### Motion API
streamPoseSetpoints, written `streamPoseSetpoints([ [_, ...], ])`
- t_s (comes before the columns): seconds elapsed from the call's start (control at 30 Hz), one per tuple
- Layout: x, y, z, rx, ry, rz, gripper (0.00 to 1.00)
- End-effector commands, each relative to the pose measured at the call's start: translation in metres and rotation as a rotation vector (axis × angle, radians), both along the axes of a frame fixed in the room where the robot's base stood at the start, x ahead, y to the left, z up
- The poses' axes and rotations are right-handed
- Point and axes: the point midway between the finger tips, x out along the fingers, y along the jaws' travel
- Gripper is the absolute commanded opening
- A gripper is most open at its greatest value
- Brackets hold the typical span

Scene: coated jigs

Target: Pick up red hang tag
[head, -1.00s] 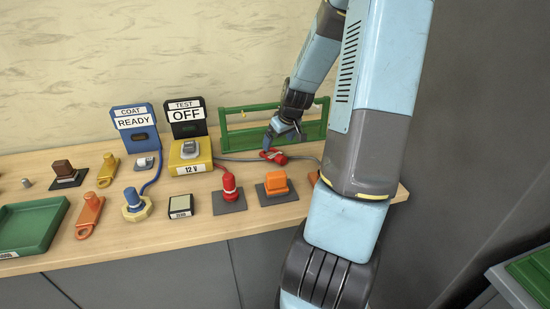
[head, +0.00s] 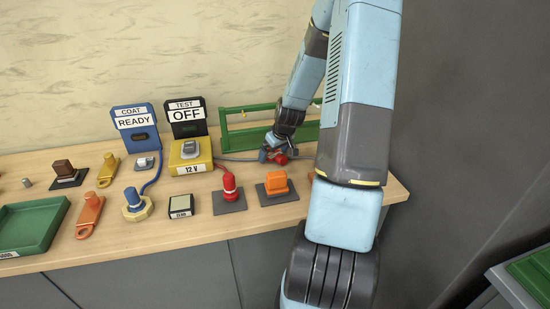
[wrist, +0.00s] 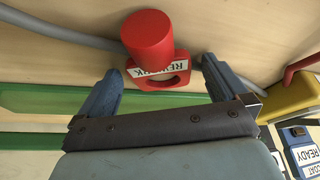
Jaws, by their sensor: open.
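The red hang tag (head: 281,159) lies on the bench near the back right, in front of the green rack, and my gripper partly hides it in the head view. In the wrist view the red tag (wrist: 148,40) shows an upright round red grip, a ring-shaped end and a white label that seems to read REWORK. My gripper (wrist: 161,66) is open, with one blue-grey finger on each side of the labelled end. I see gaps between the fingers and the tag. In the head view my gripper (head: 271,153) is low over the bench.
A grey cable (wrist: 70,35) runs beside the tag. The green rack (head: 240,137) stands just behind. The yellow 12 V box (head: 190,158) is to the left. An orange block (head: 276,183) and a red plug (head: 230,188) on dark pads stand in front.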

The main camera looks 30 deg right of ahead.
Motion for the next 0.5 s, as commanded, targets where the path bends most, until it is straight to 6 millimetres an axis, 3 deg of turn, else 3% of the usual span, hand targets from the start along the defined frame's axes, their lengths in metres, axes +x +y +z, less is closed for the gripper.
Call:
streamPoseSetpoints([
  [0.2, -0.0001, 0.0000, -0.0005, 0.000, 0.000, 0.000, 0.98],
  [0.5, -0.0004, -0.0006, -0.0005, 0.000, 0.001, -0.001, 0.69],
])
